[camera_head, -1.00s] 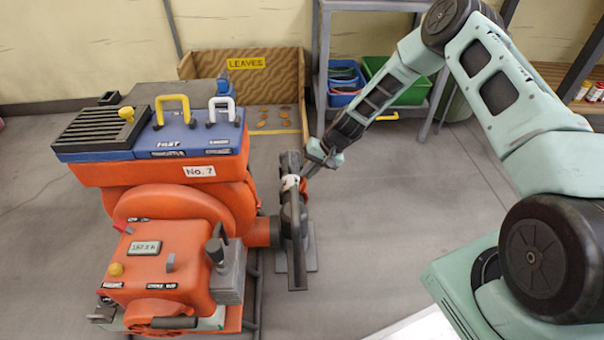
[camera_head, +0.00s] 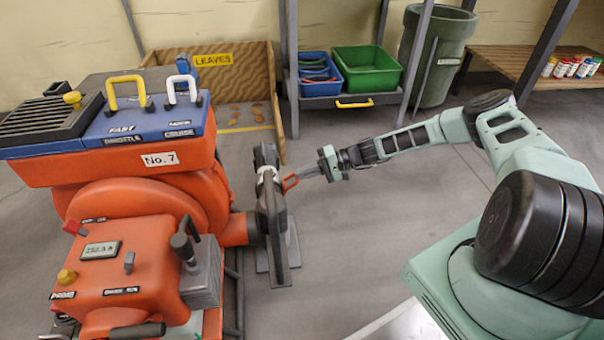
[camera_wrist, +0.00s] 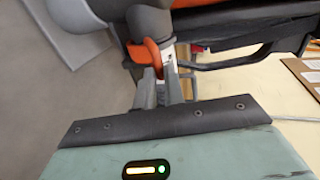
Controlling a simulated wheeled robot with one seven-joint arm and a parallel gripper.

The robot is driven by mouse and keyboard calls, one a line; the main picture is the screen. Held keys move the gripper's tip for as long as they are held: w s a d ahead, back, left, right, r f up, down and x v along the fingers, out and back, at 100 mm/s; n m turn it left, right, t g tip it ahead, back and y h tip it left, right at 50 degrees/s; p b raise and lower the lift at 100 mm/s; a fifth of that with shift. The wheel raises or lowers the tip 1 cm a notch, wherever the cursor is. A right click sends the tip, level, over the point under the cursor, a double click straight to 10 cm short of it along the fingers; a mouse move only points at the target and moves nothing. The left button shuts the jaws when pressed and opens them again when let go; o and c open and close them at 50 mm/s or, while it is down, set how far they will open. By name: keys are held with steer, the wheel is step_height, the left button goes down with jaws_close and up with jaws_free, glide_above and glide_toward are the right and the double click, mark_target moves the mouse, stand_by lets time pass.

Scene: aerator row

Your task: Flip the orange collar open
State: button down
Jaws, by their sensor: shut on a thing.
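The orange collar (camera_head: 290,182) sticks out to the right from the upper part of the dark upright fitting at the orange machine's side outlet. A white band (camera_head: 268,172) shows beside it on the fitting. My gripper (camera_head: 301,177) comes in from the right and is shut on the collar's outer end. In the wrist view the collar (camera_wrist: 154,56) shows as a bent orange loop at the fingertips of my gripper (camera_wrist: 167,78). The fingers hide part of it. How far the collar has turned is hard to tell.
The orange machine (camera_head: 130,175) labelled No. 7 fills the left. A plywood bin marked LEAVES (camera_head: 245,70) stands behind. A blue bin (camera_head: 320,88) and a green bin (camera_head: 368,75) sit on a rack. Grey floor (camera_head: 350,235) is free right of the fitting.

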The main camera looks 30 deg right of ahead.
steer(key=shift+s+f, duration=0.1)
steer(key=shift+f, duration=0.4)
steer(key=shift+s+d+f, duration=0.1)
steer(key=shift+f, duration=0.1)
steer(key=c, duration=1.5)
jaws_free()
steer(key=shift+r, duration=0.1)
steer(key=p+v, duration=0.5)
steer(key=v, duration=1.2)
steer(key=shift+p, duration=0.4)
steer(key=shift+d+r, duration=0.1)
steer(key=shift+r, duration=0.05)
